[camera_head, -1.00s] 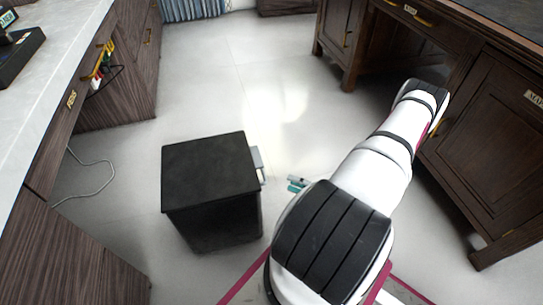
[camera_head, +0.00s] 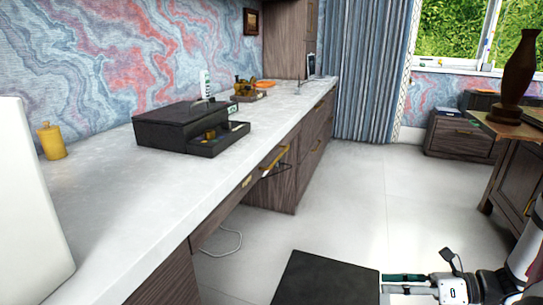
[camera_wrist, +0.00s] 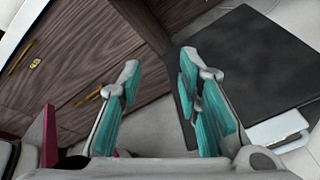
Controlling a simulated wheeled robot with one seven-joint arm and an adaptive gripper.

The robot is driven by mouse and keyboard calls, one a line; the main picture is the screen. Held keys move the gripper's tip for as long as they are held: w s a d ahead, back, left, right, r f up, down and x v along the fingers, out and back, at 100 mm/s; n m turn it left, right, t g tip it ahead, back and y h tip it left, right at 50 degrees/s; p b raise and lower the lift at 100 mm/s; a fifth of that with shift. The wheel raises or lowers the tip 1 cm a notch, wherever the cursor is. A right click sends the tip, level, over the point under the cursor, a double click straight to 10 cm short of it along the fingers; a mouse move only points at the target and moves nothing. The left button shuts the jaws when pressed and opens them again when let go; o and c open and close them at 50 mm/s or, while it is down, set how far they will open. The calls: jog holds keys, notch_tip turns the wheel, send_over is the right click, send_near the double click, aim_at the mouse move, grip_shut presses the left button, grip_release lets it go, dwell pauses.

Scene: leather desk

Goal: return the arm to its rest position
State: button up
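My gripper (camera_head: 388,284) shows at the lower right of the head view, beside the right edge of a black box-shaped cabinet (camera_head: 325,280). In the wrist view my gripper (camera_wrist: 160,78) has its two teal-padded fingers spread wide, with nothing between them. The black cabinet top (camera_wrist: 255,60) lies beyond and to the right of the right finger there. Part of my arm shows at the right edge of the head view; the rest is out of frame.
A long white counter (camera_head: 100,215) runs along the left, bearing a black case (camera_head: 175,125) and a yellow canister (camera_head: 51,141). Its drawer fronts (camera_wrist: 85,55) face my gripper in the wrist view. A wooden desk (camera_head: 515,130) with a brown vase (camera_head: 517,75) stands right. Floor (camera_head: 350,190) between is clear.

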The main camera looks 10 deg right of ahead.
jog(key=s+a+r+n+g+h, duration=0.25)
jog(key=a+r+n+g, duration=0.25)
jog(key=a+r+n, duration=0.3)
jog(key=s+a+r+n+g+h, duration=0.1)
jog(key=s+a+r+n+g, duration=0.25)
jog(key=a+r+n, duration=0.4)
jog(key=s+a+r+n+h, duration=0.25)
jog(key=s+n+h, duration=0.25)
jog(key=s+n, duration=0.3)
jog(key=s+a+r+n+h, duration=0.1)
jog(key=s+r+n+h, duration=0.25)
jog(key=s+n, duration=0.45)
notch_tip(320, 180, up, 35)
jog(key=t+p, duration=0.5)
jog(key=p, duration=2.8)
jog(key=shift+w+d+h+p, duration=0.3)
jog(key=shift+p, duration=0.1)
jog(key=shift+f, duration=0.15)
